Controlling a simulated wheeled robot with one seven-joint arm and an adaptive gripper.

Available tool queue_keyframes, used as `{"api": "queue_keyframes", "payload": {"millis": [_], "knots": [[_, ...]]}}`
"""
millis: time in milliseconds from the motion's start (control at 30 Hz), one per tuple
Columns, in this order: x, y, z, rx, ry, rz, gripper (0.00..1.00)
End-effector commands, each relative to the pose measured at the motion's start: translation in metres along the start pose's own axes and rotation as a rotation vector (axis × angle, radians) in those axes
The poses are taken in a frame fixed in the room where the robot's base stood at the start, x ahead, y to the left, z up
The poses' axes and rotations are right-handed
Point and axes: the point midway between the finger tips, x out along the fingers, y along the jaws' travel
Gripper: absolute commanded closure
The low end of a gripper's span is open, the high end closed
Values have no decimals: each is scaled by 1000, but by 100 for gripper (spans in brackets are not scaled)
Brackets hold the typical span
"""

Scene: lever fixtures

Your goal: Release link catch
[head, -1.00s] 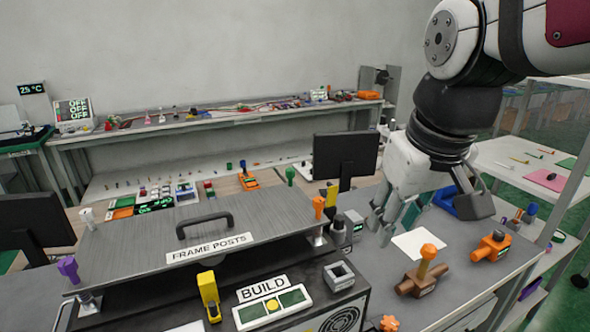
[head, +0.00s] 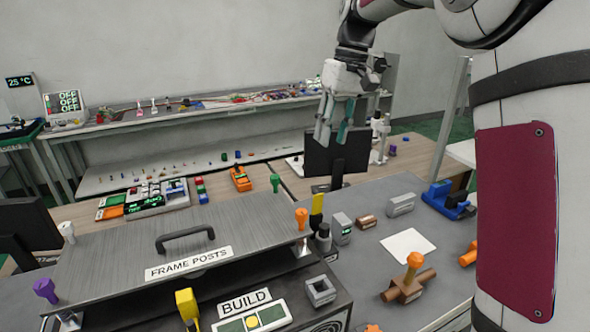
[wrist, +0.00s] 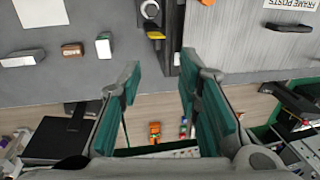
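No part is labelled as the link catch, so I cannot tell which one it is. A grey plate marked FRAME POSTS (head: 120,255) has an orange knob (head: 301,219) at its right corner, with white (head: 67,231) and purple (head: 45,289) knobs at its left. A yellow lever (head: 187,306) stands in front, and a yellow-and-black handle (head: 317,207) stands upright beside the orange knob; a yellow handle also shows in the wrist view (wrist: 156,34). My gripper (head: 332,138) is open and empty, raised in front of the dark monitor; its spread fingers show in the wrist view (wrist: 160,80).
A BUILD panel (head: 250,321) with a yellow button is at the front. An orange-handled brown valve (head: 405,285), a white sheet (head: 407,246) and small blocks occupy the right bench. A monitor (head: 345,158) stands behind the plate.

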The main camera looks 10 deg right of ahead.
Motion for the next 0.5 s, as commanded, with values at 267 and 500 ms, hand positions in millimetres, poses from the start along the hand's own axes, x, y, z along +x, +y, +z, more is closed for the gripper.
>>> {"api": "queue_keyframes", "payload": {"millis": [267, 500], "knots": [[8, 10, -14, -7, -31, -23, 69], [40, 9, -12, -6, -34, -23, 69]]}}
